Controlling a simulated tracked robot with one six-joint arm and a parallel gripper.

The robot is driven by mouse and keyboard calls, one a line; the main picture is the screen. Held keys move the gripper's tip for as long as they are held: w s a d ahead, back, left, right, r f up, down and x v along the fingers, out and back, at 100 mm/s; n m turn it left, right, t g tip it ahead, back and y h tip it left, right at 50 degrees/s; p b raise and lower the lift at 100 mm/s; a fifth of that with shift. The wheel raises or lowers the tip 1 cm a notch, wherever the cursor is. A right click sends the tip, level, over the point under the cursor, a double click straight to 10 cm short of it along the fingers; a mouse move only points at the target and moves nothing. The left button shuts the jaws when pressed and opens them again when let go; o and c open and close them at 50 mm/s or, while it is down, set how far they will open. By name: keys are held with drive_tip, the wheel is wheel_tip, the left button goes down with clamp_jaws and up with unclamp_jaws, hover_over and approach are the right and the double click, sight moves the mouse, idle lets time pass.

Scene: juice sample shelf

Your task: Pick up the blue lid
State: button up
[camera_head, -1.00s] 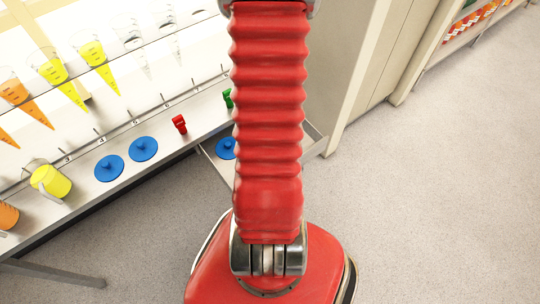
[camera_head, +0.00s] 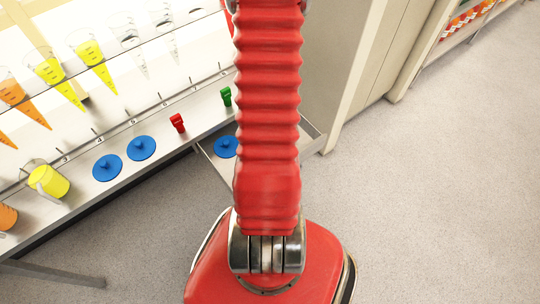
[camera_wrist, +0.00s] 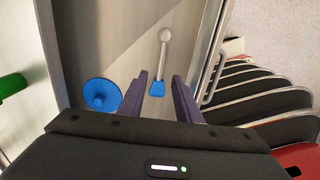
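Three flat blue lids with small knobs show in the head view. Two blue lids lie on the shelf, a left one (camera_head: 107,167) and a right one (camera_head: 141,148). A third blue lid (camera_head: 226,146) lies on a lower metal surface beside my red arm. In the wrist view, a blue lid (camera_wrist: 102,95) lies flat on a metal surface, left of my gripper (camera_wrist: 160,90). My gripper is open, with two purple fingers apart and nothing seen held. The gripper is hidden in the head view.
A grey rod with a rounded end and a blue foot (camera_wrist: 158,87) shows between the fingers. A red clip (camera_head: 177,123) and a green clip (camera_head: 226,96) stand on the shelf. Floor at right is clear.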

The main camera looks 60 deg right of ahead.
drive_tip(key=shift+f, duration=1.8)
drive_tip(key=shift+f, duration=0.15)
drive_tip(key=shift+f, duration=2.45)
drive_tip(key=shift+c, duration=0.2)
clamp_jaws()
